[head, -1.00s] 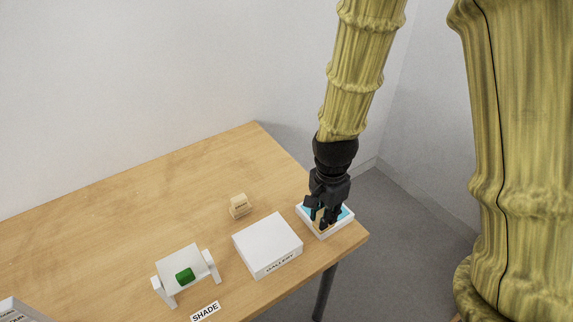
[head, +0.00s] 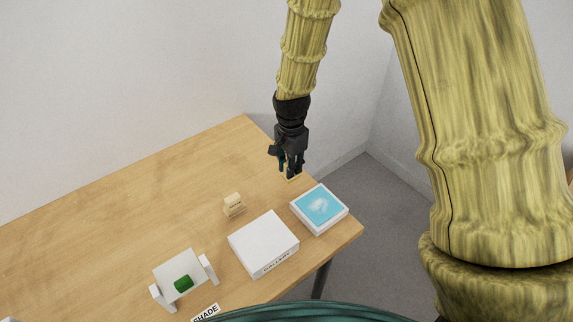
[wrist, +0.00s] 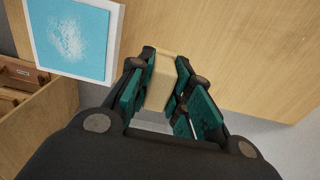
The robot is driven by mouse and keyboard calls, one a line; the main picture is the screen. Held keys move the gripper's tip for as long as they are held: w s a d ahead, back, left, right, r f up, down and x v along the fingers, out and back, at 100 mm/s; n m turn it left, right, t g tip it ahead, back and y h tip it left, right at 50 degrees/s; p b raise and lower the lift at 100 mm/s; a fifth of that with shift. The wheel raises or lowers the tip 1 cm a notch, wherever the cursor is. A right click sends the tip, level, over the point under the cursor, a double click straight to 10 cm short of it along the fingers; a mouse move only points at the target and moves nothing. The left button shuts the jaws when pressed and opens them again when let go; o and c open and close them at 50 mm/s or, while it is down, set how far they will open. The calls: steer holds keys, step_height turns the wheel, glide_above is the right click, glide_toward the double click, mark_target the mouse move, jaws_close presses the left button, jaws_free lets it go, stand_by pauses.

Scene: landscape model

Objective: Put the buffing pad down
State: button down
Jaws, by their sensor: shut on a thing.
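My gripper (head: 290,168) is shut on a pale beige block, the buffing pad (wrist: 163,80), which shows between its fingers in the wrist view. In the head view only a small edge of the pad (head: 292,179) shows below the fingertips. The gripper points down near the table's right edge, behind a white tray (head: 301,222) with a blue, white-speckled surface. I cannot tell whether the pad touches the table (head: 130,200).
A small labelled beige block (head: 234,205) stands left of the tray. The table's back left is clear.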

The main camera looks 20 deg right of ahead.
steer(key=w, duration=0.2)
steer(key=shift+w+a+f, duration=0.15)
steer(key=shift+w, duration=0.15)
steer(key=shift+f+p, duration=0.75)
steer(key=shift+f, duration=1)
steer(key=shift+f, duration=0.15)
steer(key=c, duration=1.3)
jaws_free()
step_height(320, 180, up, 12)
steer(key=b, duration=0.2)
